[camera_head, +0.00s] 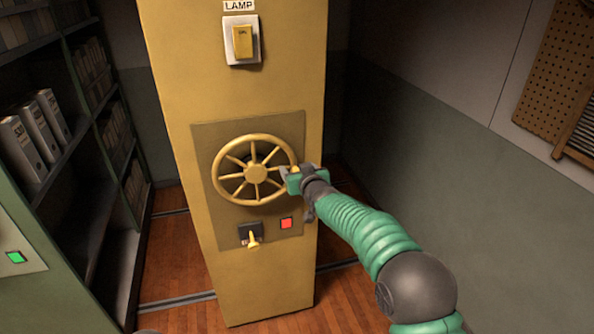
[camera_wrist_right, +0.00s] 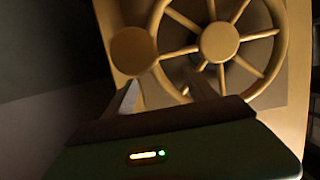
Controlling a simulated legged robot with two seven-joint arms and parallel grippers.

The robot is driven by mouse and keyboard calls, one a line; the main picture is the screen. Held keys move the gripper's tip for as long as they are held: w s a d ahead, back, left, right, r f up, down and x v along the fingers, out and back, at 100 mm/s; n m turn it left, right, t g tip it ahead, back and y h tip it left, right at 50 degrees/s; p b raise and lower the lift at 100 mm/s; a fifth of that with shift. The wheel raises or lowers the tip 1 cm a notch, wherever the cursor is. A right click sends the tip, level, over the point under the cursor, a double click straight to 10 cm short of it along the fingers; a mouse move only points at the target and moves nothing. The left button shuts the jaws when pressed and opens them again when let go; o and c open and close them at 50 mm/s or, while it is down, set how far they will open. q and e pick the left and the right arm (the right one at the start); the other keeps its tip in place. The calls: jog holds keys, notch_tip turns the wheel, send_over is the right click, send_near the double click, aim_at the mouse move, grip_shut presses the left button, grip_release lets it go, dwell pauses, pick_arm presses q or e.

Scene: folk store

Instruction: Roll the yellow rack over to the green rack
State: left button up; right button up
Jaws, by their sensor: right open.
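The yellow rack (camera_head: 255,290) stands upright in the middle of the head view, its end panel facing me. On it is a yellow spoked handwheel (camera_head: 256,173) with a round knob, which shows in the wrist view (camera_wrist_right: 133,50). The green rack (camera_head: 50,285) is at the left, partly cut off, with a lit green square on its panel. My right gripper (camera_head: 289,180) is open at the wheel's right rim; in the wrist view its fingers (camera_wrist_right: 165,92) point at the wheel near the knob. I cannot tell whether they touch. My left gripper is not in view.
Below the wheel are a small yellow lever (camera_head: 253,239) and a lit red square (camera_head: 286,223). A lamp switch (camera_head: 242,41) is above. Floor rails (camera_head: 180,302) run across the wooden floor. Floor shows in the gap between the racks. A wall (camera_head: 470,190) stands at the right.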

jog(key=shift+a, duration=0.15)
jog(key=b+v, duration=0.2)
jog(key=v, duration=0.3)
jog(key=shift+s, duration=0.1)
jog(key=b+v, duration=0.2)
jog(key=v, duration=0.3)
jog(key=shift+a+r, duration=0.1)
jog(key=shift+r, duration=0.05)
